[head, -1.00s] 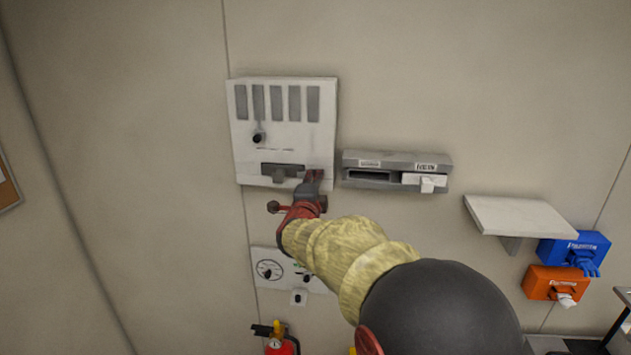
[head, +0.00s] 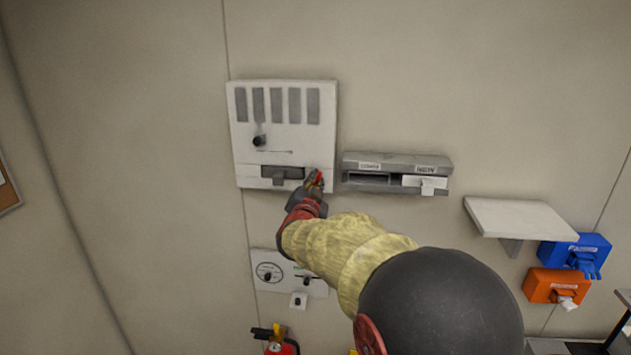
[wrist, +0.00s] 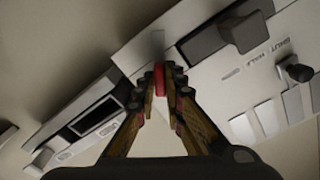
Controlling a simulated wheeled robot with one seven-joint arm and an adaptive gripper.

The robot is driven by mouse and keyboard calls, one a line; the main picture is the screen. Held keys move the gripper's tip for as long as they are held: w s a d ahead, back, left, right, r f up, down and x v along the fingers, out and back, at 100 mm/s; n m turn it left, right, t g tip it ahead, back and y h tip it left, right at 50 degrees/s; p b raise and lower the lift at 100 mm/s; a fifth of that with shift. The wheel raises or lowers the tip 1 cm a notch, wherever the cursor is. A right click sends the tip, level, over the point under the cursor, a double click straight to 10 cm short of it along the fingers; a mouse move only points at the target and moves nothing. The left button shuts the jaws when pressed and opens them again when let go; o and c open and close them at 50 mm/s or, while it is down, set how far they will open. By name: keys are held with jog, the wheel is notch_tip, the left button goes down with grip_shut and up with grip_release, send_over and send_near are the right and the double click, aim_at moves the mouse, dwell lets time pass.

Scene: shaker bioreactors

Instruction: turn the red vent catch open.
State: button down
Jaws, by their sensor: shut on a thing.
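The red vent catch (wrist: 160,80) is a small red bar at the edge of a white vented wall panel. In the wrist view it stands between my two fingertips, and my gripper (wrist: 161,88) is shut on it. In the head view only a bit of the red catch (head: 320,175) shows, at the lower right corner of the white panel (head: 245,155). My gripper (head: 313,182) reaches up to it from below and covers the rest. The angle of the catch is hard to read.
The panel has grey slots, a black knob (head: 259,141) and a grey handle (head: 278,181). A grey wall unit (head: 377,162) is close on the right. Below are a small gauge panel (head: 288,267) and a fire extinguisher (head: 282,346). A shelf (head: 520,216) juts out further right.

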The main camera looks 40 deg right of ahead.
jog(key=shift+f+n+p, duration=0.1)
jog(key=shift+n+p, duration=0.95)
jog(key=shift+n, duration=2.25)
jog(key=c, duration=2)
grip_release()
jog(key=shift+o, duration=0.6)
jog(key=shift+s+a, duration=0.1)
jog(key=v, duration=1.1)
jog(key=shift+s+a, duration=0.25)
